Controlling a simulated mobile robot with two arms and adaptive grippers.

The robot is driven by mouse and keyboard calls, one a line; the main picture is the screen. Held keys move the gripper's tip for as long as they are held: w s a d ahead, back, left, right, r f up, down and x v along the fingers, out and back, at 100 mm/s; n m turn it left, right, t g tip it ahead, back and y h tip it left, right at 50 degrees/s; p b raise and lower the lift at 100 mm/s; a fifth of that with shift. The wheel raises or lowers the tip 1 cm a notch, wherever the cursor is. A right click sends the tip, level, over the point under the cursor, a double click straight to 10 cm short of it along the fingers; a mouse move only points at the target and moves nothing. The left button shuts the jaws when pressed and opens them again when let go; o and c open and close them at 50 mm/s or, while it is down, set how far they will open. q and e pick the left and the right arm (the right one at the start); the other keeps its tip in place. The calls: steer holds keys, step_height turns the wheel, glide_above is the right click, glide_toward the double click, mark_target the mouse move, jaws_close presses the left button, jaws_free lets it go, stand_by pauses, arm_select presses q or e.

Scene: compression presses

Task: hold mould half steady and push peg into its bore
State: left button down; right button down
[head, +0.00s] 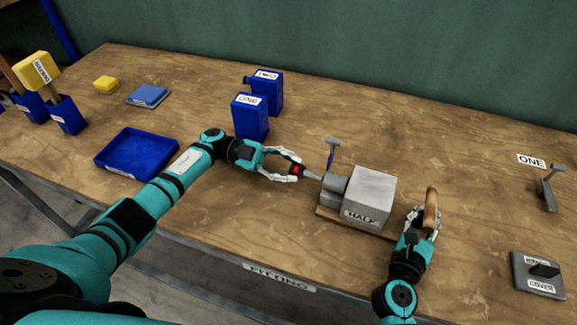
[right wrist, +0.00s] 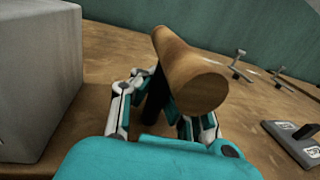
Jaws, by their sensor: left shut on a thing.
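The grey mould half (head: 371,193), labelled HALF, sits on a thin wooden board on the bench, with a round grey boss (head: 335,183) on its left side. My left gripper (head: 297,170) is shut on a red and black piece with a grey tip (head: 313,176). The tip points at the boss, close to it; I cannot tell whether it enters a bore. My right gripper (head: 426,220) is right of the mould half, its fingers either side of a wooden-topped piece (right wrist: 190,70) with a dark stem. The wood hides whether the fingers touch it. The block's grey side (right wrist: 35,80) shows in the right wrist view.
Blue boxes (head: 250,118) stand behind my left gripper. A blue tray (head: 138,153) lies at left. A grey plate labelled COVER (head: 537,276) and a grey bracket (head: 548,187) are at right. The bench's back middle is clear.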

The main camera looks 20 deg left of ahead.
mark_target(304, 172)
arm_select(q)
steer(key=shift+s+d, duration=0.15)
steer(key=shift+d, duration=2.3)
steer(key=c, duration=1)
jaws_free()
steer(key=shift+a, duration=0.1)
steer(key=a, duration=1.1)
steer(key=shift+w+a, duration=0.35)
steer(key=shift+a, duration=0.05)
